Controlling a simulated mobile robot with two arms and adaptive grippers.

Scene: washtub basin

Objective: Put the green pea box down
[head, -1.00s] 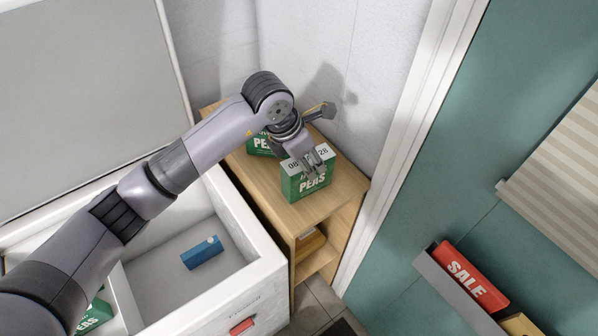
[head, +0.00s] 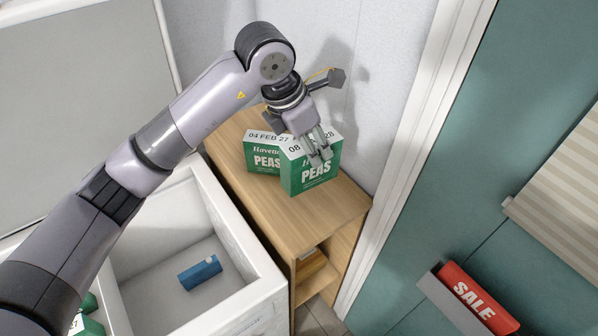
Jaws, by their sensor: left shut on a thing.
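My left gripper (head: 320,158) is shut on a green pea box (head: 313,181) with a white date strip along its top. The box is upright above the right part of the wooden cabinet top (head: 318,214); I cannot tell whether its base touches the wood. A second green pea box (head: 261,158), dated 04 FEB 27, stands just left of and behind it, partly covered by the held box. Another green box (head: 88,325) shows at the lower left, mostly hidden by my left arm. My right gripper is not in view.
A white open chest (head: 240,232) stands left of the cabinet, with a blue block (head: 200,272) inside. A pale wall (head: 375,110) rises close behind the cabinet. The front of the cabinet top is bare. A red SALE item (head: 476,298) sits in a holder at the lower right.

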